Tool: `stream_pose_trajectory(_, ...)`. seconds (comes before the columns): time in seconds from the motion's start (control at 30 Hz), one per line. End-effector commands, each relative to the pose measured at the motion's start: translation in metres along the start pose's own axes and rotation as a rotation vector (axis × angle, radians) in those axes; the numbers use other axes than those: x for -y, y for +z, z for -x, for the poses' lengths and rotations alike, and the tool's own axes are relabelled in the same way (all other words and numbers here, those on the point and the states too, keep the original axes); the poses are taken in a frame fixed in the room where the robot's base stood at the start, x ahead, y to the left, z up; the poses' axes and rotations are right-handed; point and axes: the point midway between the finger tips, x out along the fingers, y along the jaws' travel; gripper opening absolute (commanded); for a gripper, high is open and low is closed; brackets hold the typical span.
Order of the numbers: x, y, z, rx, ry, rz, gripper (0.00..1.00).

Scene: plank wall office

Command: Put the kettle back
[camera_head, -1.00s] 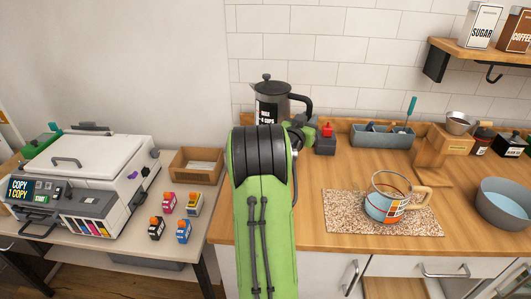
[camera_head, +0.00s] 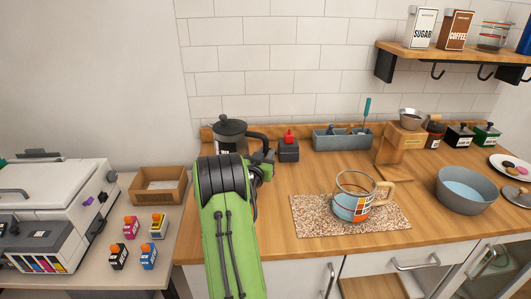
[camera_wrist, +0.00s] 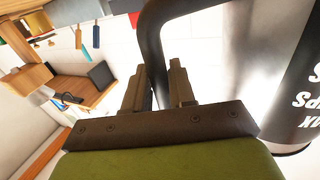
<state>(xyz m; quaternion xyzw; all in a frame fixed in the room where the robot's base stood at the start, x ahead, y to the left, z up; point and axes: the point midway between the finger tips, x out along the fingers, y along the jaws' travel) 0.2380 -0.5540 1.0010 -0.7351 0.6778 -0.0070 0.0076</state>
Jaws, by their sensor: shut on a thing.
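My gripper (camera_head: 262,166) is at the handle side, partly hidden by my arm. In the wrist view my gripper (camera_wrist: 160,85) is shut on the black handle (camera_wrist: 153,42), with the kettle body (camera_wrist: 258,60) to the right.
A dark box with a red knob (camera_head: 288,150) stands right of the kettle. Farther right are a grey caddy (camera_head: 342,142), a wooden stand (camera_head: 398,150) and a grey bowl (camera_head: 466,192). A glass mug (camera_head: 352,203) sits on a speckled mat (camera_head: 310,222). A shelf (camera_head: 440,55) hangs upper right.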

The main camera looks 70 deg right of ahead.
Motion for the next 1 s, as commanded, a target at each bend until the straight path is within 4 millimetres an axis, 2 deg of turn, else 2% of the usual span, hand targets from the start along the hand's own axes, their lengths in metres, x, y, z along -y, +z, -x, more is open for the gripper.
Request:
stream_pose_trajectory(0.13,0.0,-0.001,0.0,-0.009,-0.002,-0.006,0.0)
stream_pose_trajectory(0.17,0.0,0.003,0.0,0.0,0.0,0.0,0.26)
stream_pose_trajectory(0.3,0.0,0.002,0.0,0.0,0.0,0.0,0.48)
stream_pose_trajectory(0.33,0.0,0.002,0.0,0.0,0.0,0.0,0.5)
stream_pose_trajectory(0.67,0.0,-0.003,0.0,0.001,0.0,0.001,0.5)
stream_pose_trajectory(0.77,0.002,0.003,0.02,0.003,-0.004,0.003,0.5)
stream_pose_trajectory(1.0,0.002,0.005,0.086,0.001,-0.006,0.003,0.5)
